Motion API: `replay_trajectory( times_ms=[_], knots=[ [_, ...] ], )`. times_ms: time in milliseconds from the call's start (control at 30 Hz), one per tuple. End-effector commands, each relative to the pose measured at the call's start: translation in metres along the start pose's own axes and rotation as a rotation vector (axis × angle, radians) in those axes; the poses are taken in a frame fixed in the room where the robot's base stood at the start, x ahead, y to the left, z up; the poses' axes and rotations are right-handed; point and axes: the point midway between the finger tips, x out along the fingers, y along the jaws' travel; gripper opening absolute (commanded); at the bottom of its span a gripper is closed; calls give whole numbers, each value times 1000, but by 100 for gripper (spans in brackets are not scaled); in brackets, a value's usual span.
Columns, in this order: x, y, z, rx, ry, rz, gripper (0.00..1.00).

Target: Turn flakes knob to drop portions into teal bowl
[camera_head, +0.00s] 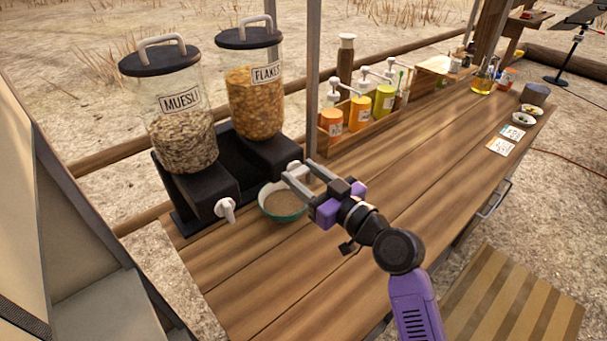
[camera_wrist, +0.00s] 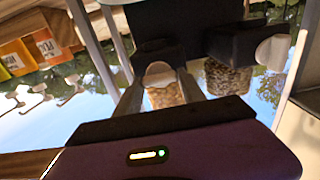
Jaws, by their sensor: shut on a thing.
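The flakes dispenser (camera_head: 253,100) is a clear jar labelled FLAKES with a dark lid on a black base. Its pale knob (camera_wrist: 160,72) sits between my fingers in the wrist view; in the head view the fingers mostly hide it. My gripper (camera_head: 291,172) is shut on this knob, reaching in from the right. The teal bowl (camera_head: 268,212) stands upright on the counter below and slightly left of my gripper. Its inside looks brownish; I cannot tell what it holds. My fingers partly overlap its upper right side in the head view.
The muesli dispenser (camera_head: 183,128) with its white knob (camera_head: 226,209) stands close on the left. A grey post (camera_head: 313,80) rises just behind my gripper. A wooden bottle rack (camera_head: 350,135) is beyond it.

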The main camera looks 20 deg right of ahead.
Motion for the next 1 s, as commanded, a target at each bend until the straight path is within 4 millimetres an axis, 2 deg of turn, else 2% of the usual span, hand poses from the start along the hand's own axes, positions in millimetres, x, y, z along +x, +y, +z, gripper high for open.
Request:
replay_trajectory(
  times_ms=[267,467,1000],
  knots=[
    [0,0,0,23,0,0,7],
    [0,0,0,113,0,-1,7],
    [0,2,-1,595,-1,0,7]
  ],
)
